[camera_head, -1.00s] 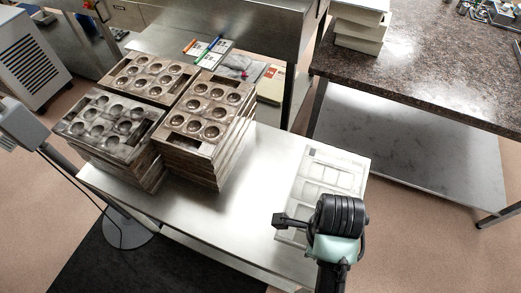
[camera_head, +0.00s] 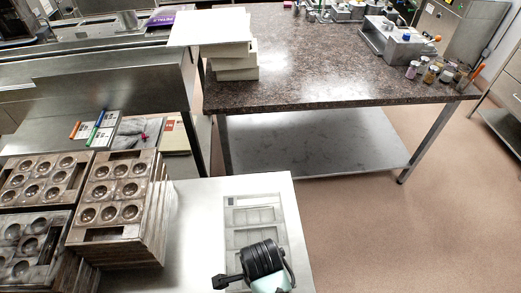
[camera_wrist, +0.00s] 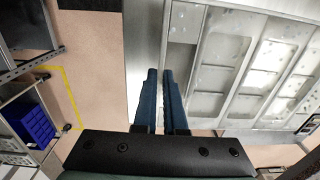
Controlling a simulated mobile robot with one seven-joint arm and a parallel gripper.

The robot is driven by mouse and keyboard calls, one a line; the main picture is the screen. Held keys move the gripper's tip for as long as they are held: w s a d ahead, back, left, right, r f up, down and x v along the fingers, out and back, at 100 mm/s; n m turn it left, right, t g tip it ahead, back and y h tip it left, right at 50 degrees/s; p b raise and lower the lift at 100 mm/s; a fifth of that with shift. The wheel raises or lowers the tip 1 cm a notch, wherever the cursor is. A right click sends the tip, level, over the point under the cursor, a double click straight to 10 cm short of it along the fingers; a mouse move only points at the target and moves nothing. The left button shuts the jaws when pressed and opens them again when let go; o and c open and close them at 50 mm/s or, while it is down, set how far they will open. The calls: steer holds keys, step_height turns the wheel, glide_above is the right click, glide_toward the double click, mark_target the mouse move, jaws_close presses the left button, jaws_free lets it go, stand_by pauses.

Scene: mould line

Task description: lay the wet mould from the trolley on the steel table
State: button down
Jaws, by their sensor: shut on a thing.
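The mould (camera_head: 252,213), pale and translucent with several rectangular cavities, lies flat at the right end of a bright steel top (camera_head: 190,205). Drops show on it in the wrist view (camera_wrist: 222,48). My gripper (camera_wrist: 159,73) has its blue fingers close together at the mould's left rim and is shut on it. In the head view my dark wrist covers the mould's near end, and the fingertips are hidden. I cannot tell whether the mould touches the steel.
Stacks of brown moulds with round cavities (camera_head: 118,190) stand at the left of the steel top. A dark stone-topped table (camera_head: 300,75) behind holds stacked white slabs (camera_head: 235,58). Open floor (camera_head: 400,235) lies to the right. A blue crate (camera_wrist: 30,123) shows in the wrist view.

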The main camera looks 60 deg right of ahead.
steer(key=shift+f, duration=1.4)
steer(key=shift+f, duration=0.15)
steer(key=c, duration=1)
jaws_free()
